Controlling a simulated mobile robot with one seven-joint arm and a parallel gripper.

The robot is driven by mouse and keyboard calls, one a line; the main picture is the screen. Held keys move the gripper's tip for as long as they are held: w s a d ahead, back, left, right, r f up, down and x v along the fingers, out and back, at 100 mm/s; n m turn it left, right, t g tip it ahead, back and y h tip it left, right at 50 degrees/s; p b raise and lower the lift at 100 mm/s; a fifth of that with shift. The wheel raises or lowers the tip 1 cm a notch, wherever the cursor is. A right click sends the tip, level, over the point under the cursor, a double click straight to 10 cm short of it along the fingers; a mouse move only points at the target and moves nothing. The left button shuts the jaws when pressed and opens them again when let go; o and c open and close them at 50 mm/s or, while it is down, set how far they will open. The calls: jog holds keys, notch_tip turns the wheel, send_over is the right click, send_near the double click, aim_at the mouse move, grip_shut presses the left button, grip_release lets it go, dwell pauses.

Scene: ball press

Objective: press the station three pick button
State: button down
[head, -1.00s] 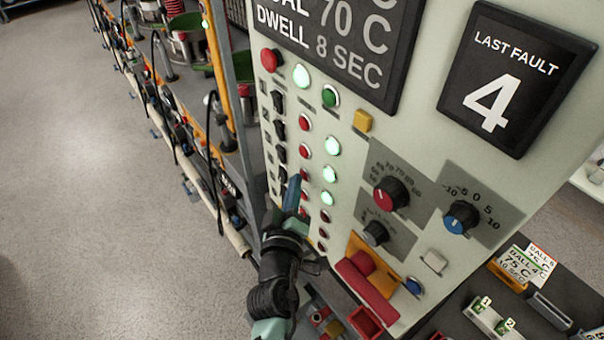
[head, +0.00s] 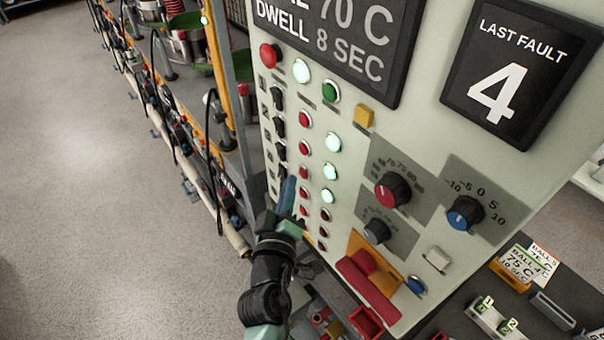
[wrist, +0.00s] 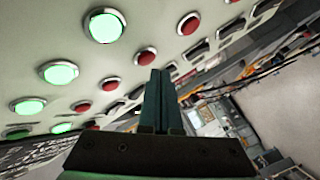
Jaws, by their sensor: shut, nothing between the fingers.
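The pale control panel (head: 400,130) carries a column of red buttons (head: 304,146) beside a column of lit green round buttons or lamps (head: 330,171). Lower down, the second column turns dark red. The small labels are unreadable, so I cannot tell which is the station three pick button. My gripper (head: 287,190) is shut and empty at the left of the red column, its fingers overlapping the black switches in the picture. In the wrist view, my closed fingers (wrist: 160,76) point at the panel, just right of a red button (wrist: 145,56). Contact is not clearly visible.
Black switches (head: 278,125) line the panel's left edge. A yellow square button (head: 364,116), red knob (head: 392,190) and blue knob (head: 464,213) are to the right. An orange and red lever piece (head: 366,275) juts out low. Open floor (head: 80,200) lies left.

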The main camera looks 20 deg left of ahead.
jog(key=shift+s+a+b, duration=0.8)
jog(key=shift+s, duration=0.2)
jog(key=shift+s+a+b, duration=0.75)
jog(key=shift+s+b, duration=0.05)
jog(key=shift+s, duration=0.2)
